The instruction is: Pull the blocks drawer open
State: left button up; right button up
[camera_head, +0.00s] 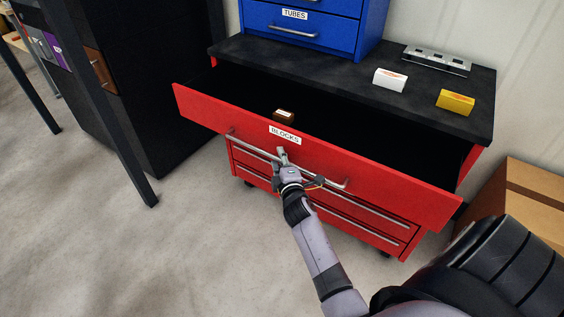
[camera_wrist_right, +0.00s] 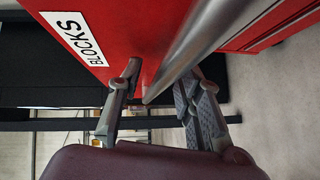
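The blocks drawer (camera_head: 205,110) is a wide red drawer with a BLOCKS label. It stands well out from the red cabinet, its dark inside showing from above. A long metal handle (camera_head: 325,178) runs across its front. My right gripper (camera_head: 283,157) is at this handle, just below the label. In the right wrist view, the two fingers (camera_wrist_right: 160,85) lie on either side of the handle (camera_wrist_right: 195,48) and look closed around it; the exact contact is hard to see. The label (camera_wrist_right: 80,38) shows beside them. My left gripper is not in view.
A dark block (camera_head: 284,116) shows inside the drawer. A white box (camera_head: 389,79), a yellow box (camera_head: 455,102) and a grey rack (camera_head: 437,61) sit on the black top, beside the blue TUBES drawers (camera_head: 300,25). A cardboard box (camera_head: 535,200) stands at right.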

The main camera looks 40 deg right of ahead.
jog(key=v, duration=1.2)
jog(key=s+a+f+m+g+y+p, duration=0.15)
jog(key=s+a+f, duration=0.25)
jog(key=f, duration=0.6)
jog(key=s+a+f+m+g+y+b, duration=0.1)
jog(key=s+a+f+g+y, duration=0.15)
jog(key=f, duration=0.75)
jog(key=s+a+f+m+g+y+p, duration=0.15)
jog(key=s+a+f, duration=0.3)
jog(key=f, duration=0.45)
jog(key=s+f+m+g, duration=0.2)
jog(key=s+f, duration=0.3)
jog(key=s, duration=0.5)
jog(key=s+f+m+g, duration=0.1)
jog(key=s+f+g, duration=0.2)
jog(key=s, duration=0.7)
jog(key=s+f+m+g, duration=0.2)
jog(key=s+f+g, duration=0.1)
jog(key=s+f, duration=0.4)
jog(key=s, duration=0.3)
jog(key=shift+d+f+m+g+y+p, duration=0.3)
jog(key=shift+d+g+y, duration=0.05)
jog(key=shift+d, duration=0.05)
